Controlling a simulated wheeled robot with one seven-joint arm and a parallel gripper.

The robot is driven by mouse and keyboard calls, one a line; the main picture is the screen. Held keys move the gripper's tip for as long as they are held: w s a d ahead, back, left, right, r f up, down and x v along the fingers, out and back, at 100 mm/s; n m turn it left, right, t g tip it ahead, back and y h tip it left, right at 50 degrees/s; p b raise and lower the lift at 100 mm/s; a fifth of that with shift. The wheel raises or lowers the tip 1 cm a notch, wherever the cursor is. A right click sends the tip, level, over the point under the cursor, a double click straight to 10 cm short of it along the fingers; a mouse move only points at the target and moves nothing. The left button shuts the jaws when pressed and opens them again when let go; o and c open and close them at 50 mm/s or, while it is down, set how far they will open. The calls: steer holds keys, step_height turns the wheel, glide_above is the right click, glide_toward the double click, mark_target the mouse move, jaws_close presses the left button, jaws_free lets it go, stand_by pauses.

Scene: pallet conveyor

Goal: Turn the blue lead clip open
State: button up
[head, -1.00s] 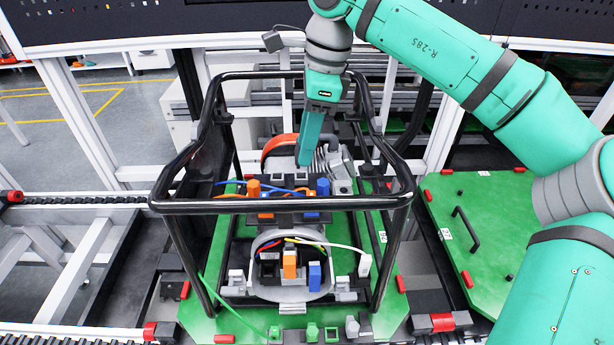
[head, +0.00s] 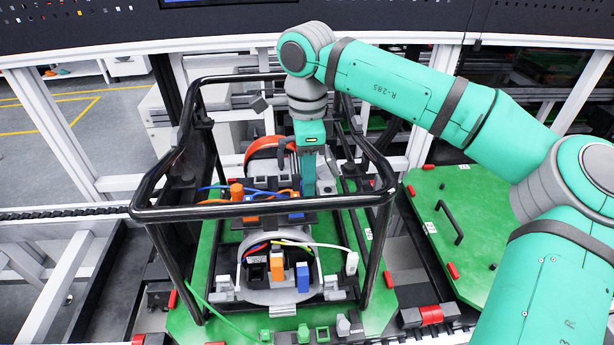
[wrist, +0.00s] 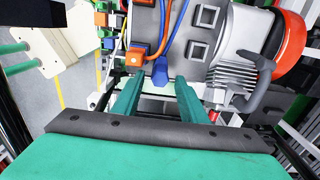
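A blue lead clip (wrist: 160,72) with a blue cable shows in the wrist view, beside an orange lead clip (wrist: 135,57) with an orange cable. The blue clip lies in the gap between my fingertips, with space at both sides. My gripper (wrist: 158,84) is open and holds nothing. In the head view my gripper (head: 308,188) points down inside the black frame, just above the rear row of clips. The blue clip (head: 296,216) there is partly hidden by the frame's front bar and my fingers. Whether it is turned is hard to tell.
A black tube frame (head: 250,210) surrounds the engine unit and my gripper. Another blue clip (head: 303,278) and an orange one (head: 276,270) stand on the front panel. The green pallet (head: 210,262) lies below. A second green pallet (head: 470,215) with a black handle is at right.

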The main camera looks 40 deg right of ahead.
steer(key=shift+f, duration=0.45)
jaws_close()
